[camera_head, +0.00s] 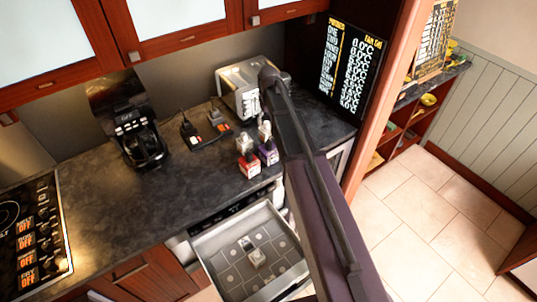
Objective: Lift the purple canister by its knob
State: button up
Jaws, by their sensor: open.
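The purple canister (269,155) stands upright on the dark countertop, close to the left side of my arm. Its pale knob-like top (265,131) points up. A red canister (249,167) of similar shape stands just to its left and a little nearer. My arm reaches up from the bottom right and passes just right of the purple canister. My gripper does not show; it may be hidden behind my arm. No contact with the canister is visible.
An open drawer (205,247) juts out below the counter with a small pale object (254,254) inside. A toaster (236,88) stands behind the canisters. A coffee maker (140,132) and stove (40,235) are to the left.

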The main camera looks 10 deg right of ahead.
aim_at(269, 142)
jog(key=shift+f+b, duration=4.2)
jog(key=shift+f, duration=0.1)
jog(key=shift+s+f+b, duration=0.15)
jog(key=shift+f+b, duration=2.45)
grip_shut()
